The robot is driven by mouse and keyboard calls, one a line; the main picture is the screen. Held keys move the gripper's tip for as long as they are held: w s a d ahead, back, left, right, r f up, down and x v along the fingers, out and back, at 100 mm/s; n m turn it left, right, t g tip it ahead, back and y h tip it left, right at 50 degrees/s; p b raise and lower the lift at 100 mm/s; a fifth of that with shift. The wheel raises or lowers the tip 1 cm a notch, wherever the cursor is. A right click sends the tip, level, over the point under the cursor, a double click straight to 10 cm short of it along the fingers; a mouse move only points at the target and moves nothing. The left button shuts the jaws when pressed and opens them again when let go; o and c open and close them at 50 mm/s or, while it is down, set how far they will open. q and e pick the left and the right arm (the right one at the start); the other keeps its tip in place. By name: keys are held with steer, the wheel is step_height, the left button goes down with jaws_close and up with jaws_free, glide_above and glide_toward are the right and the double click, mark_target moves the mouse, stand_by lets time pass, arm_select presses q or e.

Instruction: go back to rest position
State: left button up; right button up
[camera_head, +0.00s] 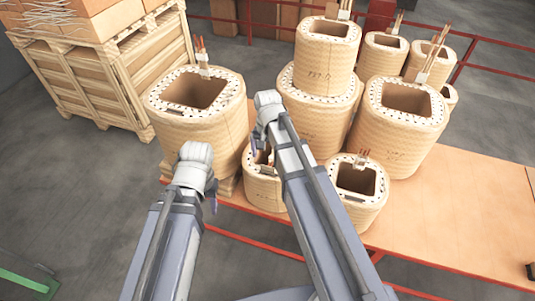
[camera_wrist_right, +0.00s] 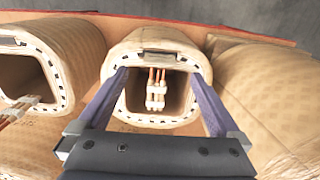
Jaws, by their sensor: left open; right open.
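My right gripper (camera_wrist_right: 160,78) is open in the right wrist view. Its two purple fingers are spread across the opening of a small tan coil (camera_wrist_right: 172,121), with nothing gripped between them. I cannot tell whether the fingers touch the coil's rim. In the head view, my right gripper (camera_head: 252,148) is mostly hidden by its own wrist, above a small coil (camera_head: 265,191) that the arm partly covers. My left gripper (camera_head: 212,201) shows only a bit of purple finger below its wrist, in front of the large left coil (camera_head: 205,128).
Several other coils stand close together, including a stacked one (camera_head: 327,60), a large one (camera_head: 400,125) and a small one (camera_head: 357,192), on an orange table (camera_head: 450,220). A wooden crate (camera_head: 95,80) is at left. The table's right side is clear; red rails (camera_head: 490,69) run behind.

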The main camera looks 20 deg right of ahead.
stand_by(0.5)
steer(key=s+a+f+n+h+b, duration=0.1)
steer(key=s+a+n, duration=0.9)
steer(key=s, duration=0.4)
steer(key=shift+s+a, duration=0.2)
stand_by(0.9)
